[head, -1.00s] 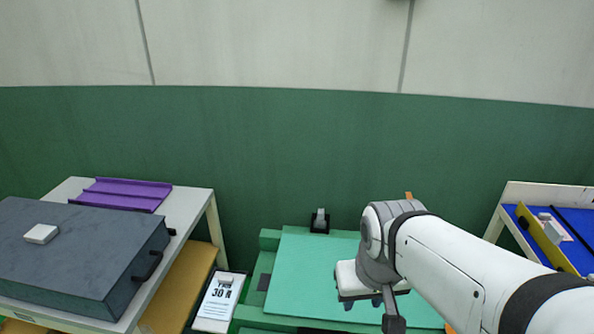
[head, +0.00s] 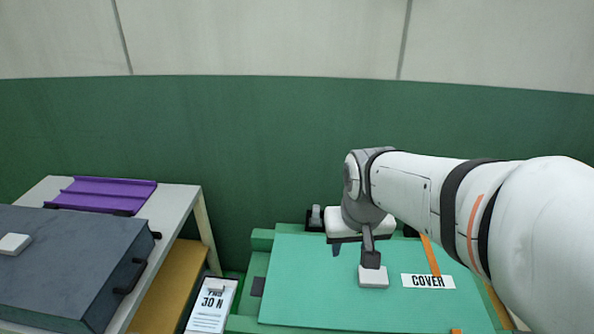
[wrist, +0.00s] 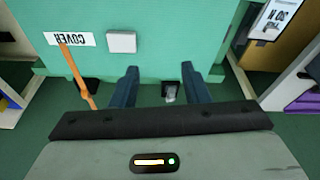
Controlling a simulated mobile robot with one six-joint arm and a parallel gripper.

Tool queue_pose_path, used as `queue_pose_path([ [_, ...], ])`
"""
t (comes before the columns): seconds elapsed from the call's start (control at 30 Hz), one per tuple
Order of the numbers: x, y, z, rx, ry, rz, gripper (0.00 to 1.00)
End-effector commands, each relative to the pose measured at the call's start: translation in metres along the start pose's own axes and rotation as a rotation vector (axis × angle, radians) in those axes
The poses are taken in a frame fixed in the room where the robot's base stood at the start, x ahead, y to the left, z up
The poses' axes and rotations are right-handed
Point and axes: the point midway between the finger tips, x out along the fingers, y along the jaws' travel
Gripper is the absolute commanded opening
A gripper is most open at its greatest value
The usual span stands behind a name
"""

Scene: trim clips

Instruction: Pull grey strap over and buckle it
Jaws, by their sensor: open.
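A green cover (head: 300,290) lies on a green bench. It bears a COVER label (head: 428,281) and a white block (head: 373,280). An orange strap (head: 430,255) runs over it, also visible in the wrist view (wrist: 75,70). A black holder with a small grey piece (head: 316,216) sits at the cover's far edge; in the wrist view the grey piece (wrist: 170,92) shows between my fingers. I cannot tell whether it is the grey strap's end or its buckle. My gripper (head: 350,248) is open and empty above the cover's far part; it also shows in the wrist view (wrist: 160,70).
A white label card (head: 211,303) reading 30 N stands left of the cover. Further left, a table holds a dark grey case (head: 70,265) and a purple tray (head: 105,192). A green wall is behind. The cover's left half is clear.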

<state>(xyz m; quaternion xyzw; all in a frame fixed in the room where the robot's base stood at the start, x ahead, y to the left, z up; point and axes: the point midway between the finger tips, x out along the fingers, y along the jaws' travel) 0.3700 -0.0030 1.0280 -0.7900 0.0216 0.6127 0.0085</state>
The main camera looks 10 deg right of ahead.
Motion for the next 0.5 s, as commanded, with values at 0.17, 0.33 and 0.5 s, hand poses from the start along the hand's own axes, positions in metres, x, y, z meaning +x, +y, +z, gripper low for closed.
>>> queue_pose_path([
  [0.17, 0.046, -0.004, -0.086, 0.042, 0.029, 0.02, 0.42],
  [0.33, 0.1, -0.01, -0.161, 0.084, 0.068, 0.032, 0.42],
  [0.5, 0.162, -0.017, -0.221, 0.118, 0.104, 0.037, 0.42],
])
